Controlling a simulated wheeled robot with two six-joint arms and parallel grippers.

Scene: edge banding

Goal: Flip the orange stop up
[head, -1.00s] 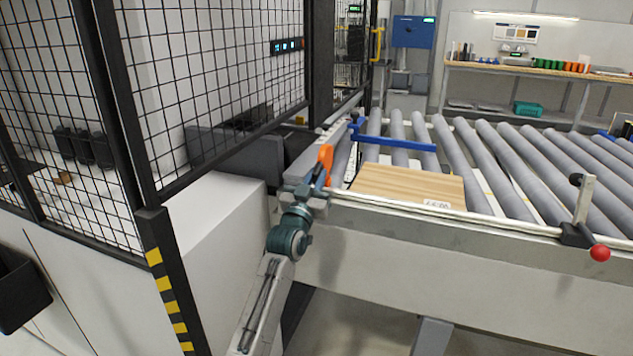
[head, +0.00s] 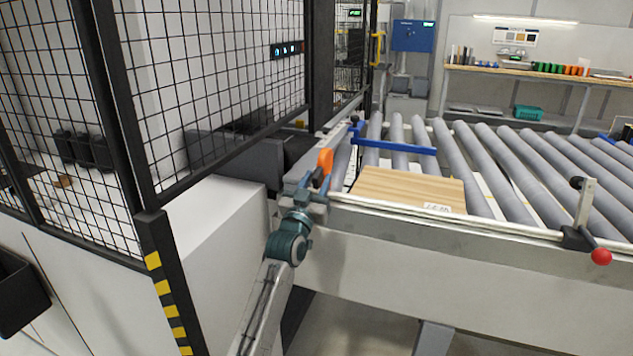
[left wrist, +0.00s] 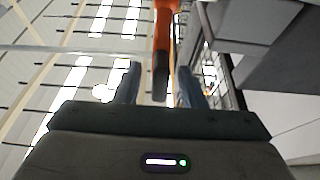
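The orange stop (head: 325,160) stands tilted upward at the left end of the conveyor's near rail, close to the machine. My left gripper (head: 319,178) is right at its lower part in the head view. In the left wrist view, the orange stop (left wrist: 162,45) with its dark end reaches down between the two fingers of the left gripper (left wrist: 158,85). The fingers are apart, with a visible gap on each side of the stop. The gripper partly hides the stop's base in the head view. My right gripper is not in view.
A wooden panel (head: 408,188) lies on the rollers just right of the gripper, with a blue bar (head: 395,145) behind it. A red-knobbed lever (head: 600,256) sits on the near rail at right. A mesh fence (head: 205,85) stands at left.

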